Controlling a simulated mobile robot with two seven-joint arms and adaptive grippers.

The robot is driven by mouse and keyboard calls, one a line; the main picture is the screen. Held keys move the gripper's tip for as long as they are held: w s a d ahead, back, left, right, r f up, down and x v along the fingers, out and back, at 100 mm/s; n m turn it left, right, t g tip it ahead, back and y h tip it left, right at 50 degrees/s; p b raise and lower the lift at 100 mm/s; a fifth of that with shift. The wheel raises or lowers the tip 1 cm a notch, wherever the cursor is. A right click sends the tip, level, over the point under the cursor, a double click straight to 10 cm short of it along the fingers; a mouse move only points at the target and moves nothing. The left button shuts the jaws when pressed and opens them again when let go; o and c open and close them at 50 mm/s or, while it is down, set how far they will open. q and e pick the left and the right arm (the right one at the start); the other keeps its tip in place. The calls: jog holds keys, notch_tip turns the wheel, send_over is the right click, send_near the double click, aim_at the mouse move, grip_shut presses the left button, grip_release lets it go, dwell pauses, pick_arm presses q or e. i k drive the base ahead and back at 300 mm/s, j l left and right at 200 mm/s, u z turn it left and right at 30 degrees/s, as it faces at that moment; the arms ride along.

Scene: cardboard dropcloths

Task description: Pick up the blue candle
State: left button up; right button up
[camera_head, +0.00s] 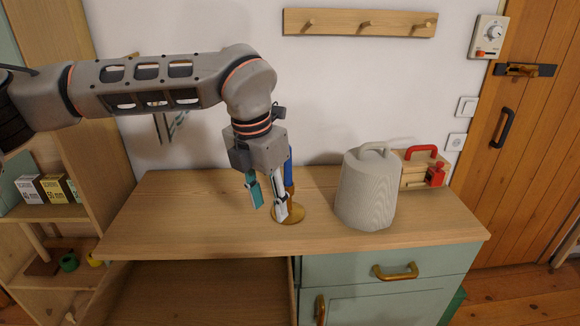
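The blue candle (289,167) stands upright in a round brass-coloured holder (295,216) on the wooden top of the cabinet. My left gripper (270,208) points down in front of the candle and a little to its left. Its two teal-and-white fingers are apart, with nothing seen between them. The right finger overlaps the candle and holder in the picture and hides part of them. I cannot tell whether it touches them. My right gripper is not in view.
A grey ribbed, lidded container (366,192) stands right of the candle. Behind it is a wooden box with a red handle (420,152). The countertop (190,215) is clear on the left. An open compartment (190,290) lies below it. A peg rail (360,23) is on the wall.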

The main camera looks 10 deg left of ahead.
aim_at(288, 166)
jog(key=i, duration=0.85)
